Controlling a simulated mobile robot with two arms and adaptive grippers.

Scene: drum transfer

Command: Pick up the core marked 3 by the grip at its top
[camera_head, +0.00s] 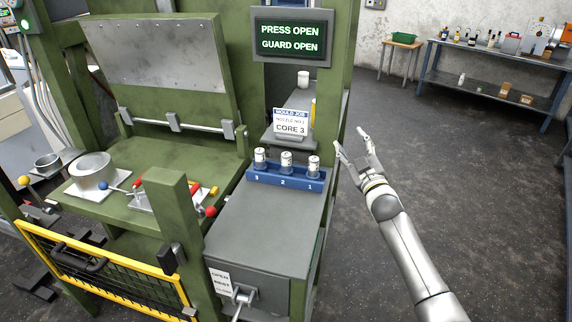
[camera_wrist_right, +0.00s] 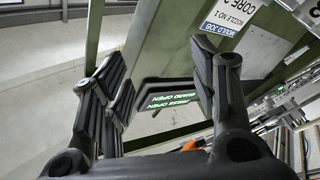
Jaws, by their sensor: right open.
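The blue rack (camera_head: 268,179) stands on the grey cabinet top and holds three upright pale cores in dark-based places numbered 3, 2 and 1 from left to right. The core at number 3 (camera_head: 260,156) is the leftmost. Core 2 (camera_head: 286,159) stands in the middle and core 1 (camera_head: 313,163) on the right. My right gripper (camera_head: 352,141) is open and empty, to the right of the rack and apart from it. Its two spread fingers also show in the right wrist view (camera_wrist_right: 157,70), with no core between them. My left gripper is not in view.
A job card (camera_head: 290,123) reading "CORE 3" stands behind the rack. A display (camera_head: 291,37) reads "PRESS OPEN, GUARD OPEN". The green press frame (camera_head: 340,80) rises behind the rack. The grey cabinet top (camera_head: 265,225) in front is clear. Open floor (camera_head: 450,180) lies right.

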